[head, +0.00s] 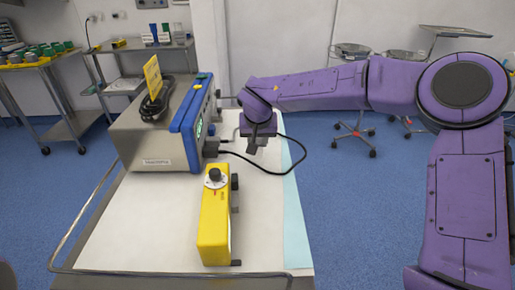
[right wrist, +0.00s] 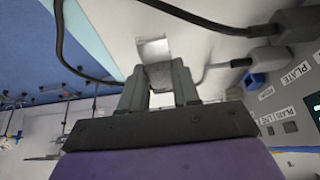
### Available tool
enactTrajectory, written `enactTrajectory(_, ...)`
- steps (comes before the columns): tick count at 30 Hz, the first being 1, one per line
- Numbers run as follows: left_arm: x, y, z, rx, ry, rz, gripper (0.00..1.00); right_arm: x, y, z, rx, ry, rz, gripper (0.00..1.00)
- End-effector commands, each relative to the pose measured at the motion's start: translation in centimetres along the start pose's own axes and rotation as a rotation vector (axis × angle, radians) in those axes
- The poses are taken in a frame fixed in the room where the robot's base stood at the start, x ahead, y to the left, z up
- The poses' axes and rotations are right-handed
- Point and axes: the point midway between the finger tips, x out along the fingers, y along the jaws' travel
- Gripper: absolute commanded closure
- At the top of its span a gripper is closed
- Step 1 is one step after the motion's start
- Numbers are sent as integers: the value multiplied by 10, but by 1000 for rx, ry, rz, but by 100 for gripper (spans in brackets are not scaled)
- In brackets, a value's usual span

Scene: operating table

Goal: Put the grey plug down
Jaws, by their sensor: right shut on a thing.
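My right gripper (head: 258,141) is above the white-covered table top, just right of the blue-fronted unit (head: 190,118). In the right wrist view its two fingers (right wrist: 158,85) are shut on the grey plug (right wrist: 158,73). A pale, shiny flat piece (right wrist: 153,48) shows just beyond the plug. In the head view the gripper mostly hides the plug. A black cable (head: 304,150) loops right from the unit's front and back towards the gripper. My left gripper is not in view.
A yellow box (head: 214,222) with a dial stands at the front of the table. Other grey plugs (right wrist: 268,56) sit at the unit's labelled panel in the right wrist view. White cover (head: 145,225) left of the yellow box is clear. A metal rail (head: 75,225) edges the table.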

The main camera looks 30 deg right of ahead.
Motion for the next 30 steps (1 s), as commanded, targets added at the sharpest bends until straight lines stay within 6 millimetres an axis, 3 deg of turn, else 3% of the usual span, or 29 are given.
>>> enactTrajectory(1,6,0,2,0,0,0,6,13,0,8,-4,-4,2,100)
enactTrajectory(3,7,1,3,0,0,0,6,21,1,12,-2,-3,1,100)
enactTrajectory(25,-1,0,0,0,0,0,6,31,1,17,-1,-1,0,100)
enactTrajectory(26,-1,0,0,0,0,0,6,31,1,17,-1,-1,0,59)
enactTrajectory(27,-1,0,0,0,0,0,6,31,1,17,-1,-2,0,46)
enactTrajectory(30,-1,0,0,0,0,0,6,31,1,17,-1,-2,0,44)
